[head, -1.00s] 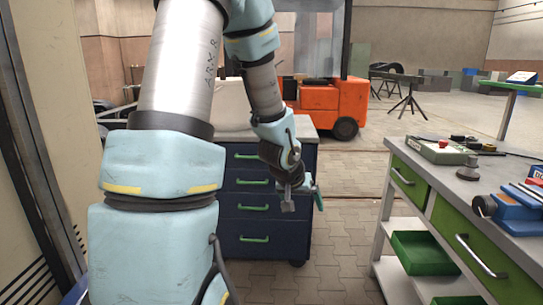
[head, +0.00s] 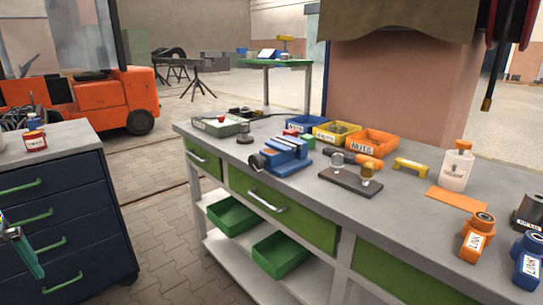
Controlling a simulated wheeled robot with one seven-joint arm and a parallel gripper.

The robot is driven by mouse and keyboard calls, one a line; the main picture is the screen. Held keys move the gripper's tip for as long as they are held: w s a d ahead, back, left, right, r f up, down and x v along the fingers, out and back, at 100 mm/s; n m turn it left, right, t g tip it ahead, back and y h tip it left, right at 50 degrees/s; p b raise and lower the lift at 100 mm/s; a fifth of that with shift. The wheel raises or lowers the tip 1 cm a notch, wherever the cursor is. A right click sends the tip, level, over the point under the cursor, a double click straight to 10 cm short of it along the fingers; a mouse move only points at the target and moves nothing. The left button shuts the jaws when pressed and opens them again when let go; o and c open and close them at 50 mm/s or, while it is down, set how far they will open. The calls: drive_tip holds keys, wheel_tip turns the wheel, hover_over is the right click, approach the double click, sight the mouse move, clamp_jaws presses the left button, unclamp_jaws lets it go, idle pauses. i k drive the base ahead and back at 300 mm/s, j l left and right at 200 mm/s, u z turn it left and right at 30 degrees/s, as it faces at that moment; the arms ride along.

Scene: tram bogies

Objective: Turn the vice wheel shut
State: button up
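A blue vice (head: 287,153) sits on the grey top of the green workbench (head: 214,128), near its front edge. Its dark round wheel (head: 257,162) faces left, at the bench's front edge. The vice is small in view, and I cannot tell how wide its jaws stand. Only a teal and grey part of my gripper (head: 18,247) shows, at the left edge in front of the dark blue drawer cabinet. It is far left of the vice and touches nothing on the bench. The picture edge cuts off the rest, so its opening is hidden.
Paved floor (head: 165,215) is free between cabinet (head: 65,210) and bench.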

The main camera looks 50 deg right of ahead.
sight(256, 162)
drive_tip(key=i+j+z, duration=0.6)
drive_tip(key=i+j, duration=0.15)
